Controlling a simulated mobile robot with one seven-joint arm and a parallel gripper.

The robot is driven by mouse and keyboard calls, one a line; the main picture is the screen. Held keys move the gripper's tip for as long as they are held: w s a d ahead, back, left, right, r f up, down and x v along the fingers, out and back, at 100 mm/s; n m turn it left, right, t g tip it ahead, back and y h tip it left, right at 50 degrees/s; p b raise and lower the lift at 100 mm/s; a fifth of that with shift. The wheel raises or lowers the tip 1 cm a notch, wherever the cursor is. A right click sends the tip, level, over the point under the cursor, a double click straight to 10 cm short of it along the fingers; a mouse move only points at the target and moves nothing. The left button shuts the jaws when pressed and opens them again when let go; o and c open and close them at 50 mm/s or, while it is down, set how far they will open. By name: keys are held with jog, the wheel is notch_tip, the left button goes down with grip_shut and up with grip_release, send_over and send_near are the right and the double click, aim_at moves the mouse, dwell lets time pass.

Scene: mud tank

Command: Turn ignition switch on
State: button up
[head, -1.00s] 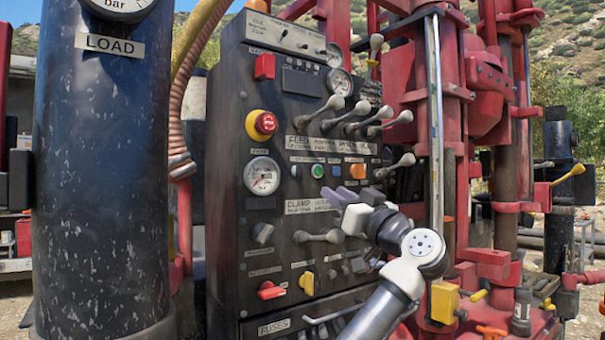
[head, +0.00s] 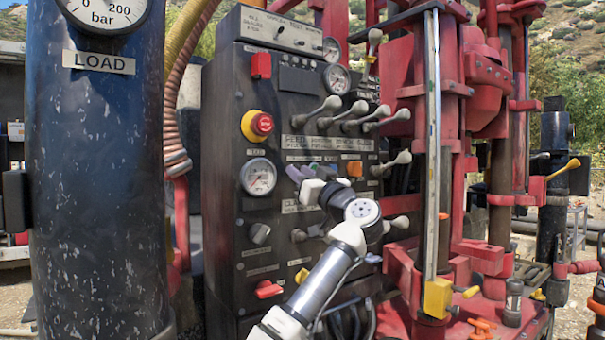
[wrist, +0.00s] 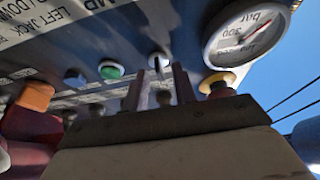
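The ignition switch appears to be the small round silver switch with a dark upright slot (wrist: 158,62) in the wrist view. It sits between the green button (wrist: 111,70) and the pressure gauge (wrist: 245,35). My gripper (wrist: 158,76) has its two fingers apart, pointing at the panel, with the switch just beyond the gap between the tips. I cannot tell whether they touch the panel. In the head view my gripper (head: 298,173) is in front of the black control panel (head: 222,200), right of the gauge, and covers the switch.
The red emergency stop with yellow collar (head: 257,125) is above the gauge. Several levers (head: 330,104) stick out above my gripper, and an orange button (head: 355,168) is to its right. A red lever knob (head: 268,289) is lower left. The black LOAD cylinder (head: 95,180) stands left of the panel.

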grip_shut()
jog(key=shift+m, duration=0.3)
jog(key=shift+s+a+r+m+t+h+p, duration=0.15)
jog(key=shift+m+h+p, duration=0.85)
jog(key=shift+m, duration=1.6)
jog(key=shift+w+f+m+t+h+p, duration=0.1)
jog(key=shift+m+t+h+p, duration=0.2)
jog(key=shift+m+h, duration=1.8)
jog(key=shift+s+a+r+m+t+h+p, duration=0.15)
jog(key=shift+m+h+p, duration=0.6)
jog(key=shift+m, duration=2.35)
jog(key=shift+f, duration=0.1)
grip_release()
